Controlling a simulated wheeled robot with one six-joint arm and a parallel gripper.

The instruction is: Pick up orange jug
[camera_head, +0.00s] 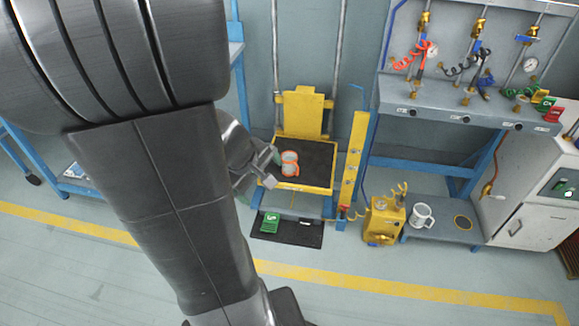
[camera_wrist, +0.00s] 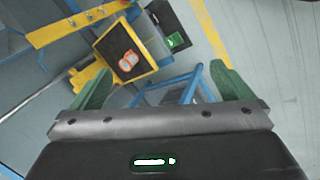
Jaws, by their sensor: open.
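The orange jug (camera_head: 289,163) sits on the black top of a yellow stand (camera_head: 303,187); it looks small, with orange edges and pale grey faces. It also shows in the wrist view (camera_wrist: 128,61), left of centre and beyond the fingers. My gripper (camera_head: 272,168) appears just left of the jug in the head view, partly hidden by my arm. In the wrist view my gripper (camera_wrist: 165,82) has its green fingers spread wide, with nothing between them, and it is well short of the jug.
A green block (camera_head: 270,222) lies on a black floor mat (camera_head: 292,236) before the stand. A yellow post (camera_head: 352,160) rises at its right. Further right are a yellow device (camera_head: 382,222), a white mug (camera_head: 421,215) on a low shelf, and a gauge bench (camera_head: 440,104).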

